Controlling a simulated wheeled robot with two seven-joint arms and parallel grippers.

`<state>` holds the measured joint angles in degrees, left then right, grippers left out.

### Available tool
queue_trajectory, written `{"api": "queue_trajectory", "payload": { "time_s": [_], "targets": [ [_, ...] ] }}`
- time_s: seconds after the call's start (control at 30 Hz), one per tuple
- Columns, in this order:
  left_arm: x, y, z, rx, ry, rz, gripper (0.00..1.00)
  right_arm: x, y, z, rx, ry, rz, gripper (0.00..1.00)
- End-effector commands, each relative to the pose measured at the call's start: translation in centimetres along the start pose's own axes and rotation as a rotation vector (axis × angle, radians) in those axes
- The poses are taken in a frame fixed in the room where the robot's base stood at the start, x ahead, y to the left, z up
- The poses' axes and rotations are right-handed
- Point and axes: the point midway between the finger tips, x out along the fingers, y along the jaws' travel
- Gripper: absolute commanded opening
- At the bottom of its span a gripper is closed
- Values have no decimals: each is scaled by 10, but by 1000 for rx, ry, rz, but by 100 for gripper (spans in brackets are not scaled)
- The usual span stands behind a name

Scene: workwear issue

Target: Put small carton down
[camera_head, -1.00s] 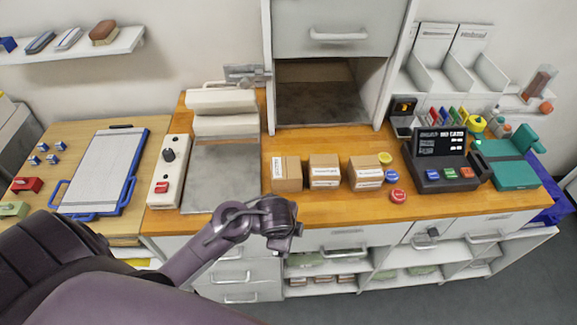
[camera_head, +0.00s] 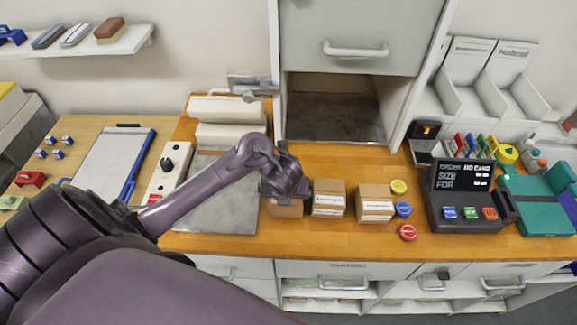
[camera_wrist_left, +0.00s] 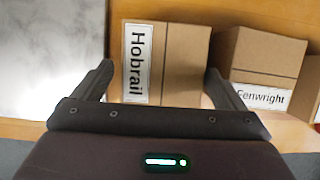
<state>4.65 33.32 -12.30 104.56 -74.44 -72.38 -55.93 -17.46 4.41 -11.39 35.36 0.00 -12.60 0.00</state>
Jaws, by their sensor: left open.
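Three small brown cartons stand in a row on the wooden counter. The leftmost carton (camera_head: 284,208) is partly hidden under my left gripper (camera_head: 288,190). In the left wrist view this carton (camera_wrist_left: 183,65) has a label reading "Hobrail". My left gripper's fingers (camera_wrist_left: 160,72) are open, one at each side of it, and not closed on it. The middle carton (camera_head: 328,199) reads "Fenwright" in the left wrist view (camera_wrist_left: 265,65). The right carton (camera_head: 376,204) also bears a white label. My right gripper is not in view.
A grey metal plate (camera_head: 222,207) lies left of the cartons. Yellow, blue and red discs (camera_head: 407,233) lie to their right, beside a dark display terminal (camera_head: 463,190). Behind stands a cabinet with an open dark bay (camera_head: 335,110). A clipboard (camera_head: 108,165) lies further left.

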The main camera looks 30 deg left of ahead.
Motion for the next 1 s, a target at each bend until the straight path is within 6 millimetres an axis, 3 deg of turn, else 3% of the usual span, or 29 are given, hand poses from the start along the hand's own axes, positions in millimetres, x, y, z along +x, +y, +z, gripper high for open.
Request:
{"api": "queue_trajectory", "payload": {
  "time_s": [0.3,0.63,0.93,1.0],
  "targets": [
    [46,-3,2,-2,-1,0,93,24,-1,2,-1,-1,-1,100],
    [51,-3,4,-3,-2,-1,93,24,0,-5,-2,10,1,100],
    [51,-3,3,-4,-1,-1,53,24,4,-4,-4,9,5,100],
    [50,-3,4,-4,-2,-2,53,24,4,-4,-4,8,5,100]
  ]
}}
